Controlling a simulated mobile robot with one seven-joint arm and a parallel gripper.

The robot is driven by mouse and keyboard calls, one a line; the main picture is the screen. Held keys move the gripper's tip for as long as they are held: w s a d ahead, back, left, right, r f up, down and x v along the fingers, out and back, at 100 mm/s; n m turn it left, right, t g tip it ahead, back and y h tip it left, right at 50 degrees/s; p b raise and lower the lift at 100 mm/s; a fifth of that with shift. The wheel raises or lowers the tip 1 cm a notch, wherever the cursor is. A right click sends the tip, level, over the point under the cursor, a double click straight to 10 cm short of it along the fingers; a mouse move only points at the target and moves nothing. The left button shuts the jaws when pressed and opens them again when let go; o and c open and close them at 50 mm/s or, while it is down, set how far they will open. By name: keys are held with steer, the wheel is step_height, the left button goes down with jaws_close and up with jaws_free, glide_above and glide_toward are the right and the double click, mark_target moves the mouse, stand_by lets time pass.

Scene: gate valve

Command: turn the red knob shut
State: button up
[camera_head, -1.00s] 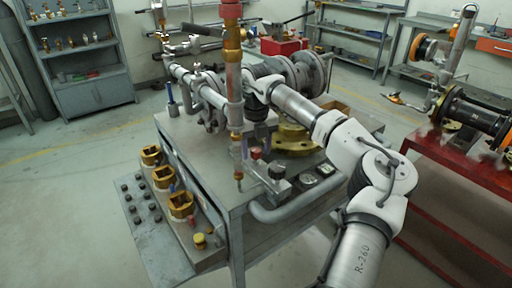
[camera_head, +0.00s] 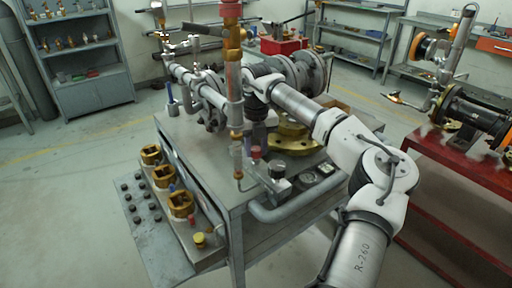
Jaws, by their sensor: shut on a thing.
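My gripper (camera_head: 256,143) points down at the knob from above, at the end of my white and grey arm. Its fingers are dark and small in the head view and partly hidden behind the pipe. The knob's exact turn angle is too small to tell.
The vertical copper pipe (camera_head: 234,85) with brass fittings stands close to my gripper on its left. A brass flange (camera_head: 293,140) lies right of it. A small grey block with a black top (camera_head: 278,174) stands in front. A red table (camera_head: 450,170) is at the right.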

mark_target(256, 149)
steer(key=m, duration=0.8)
steer(key=shift+b, duration=0.4)
steer(key=m, duration=0.3)
steer(key=shift+m+b, duration=0.65)
steer(key=shift+m, duration=1.55)
steer(key=o, duration=1)
steer(key=shift+c, duration=0.2)
step_height(256, 149, up, 14)
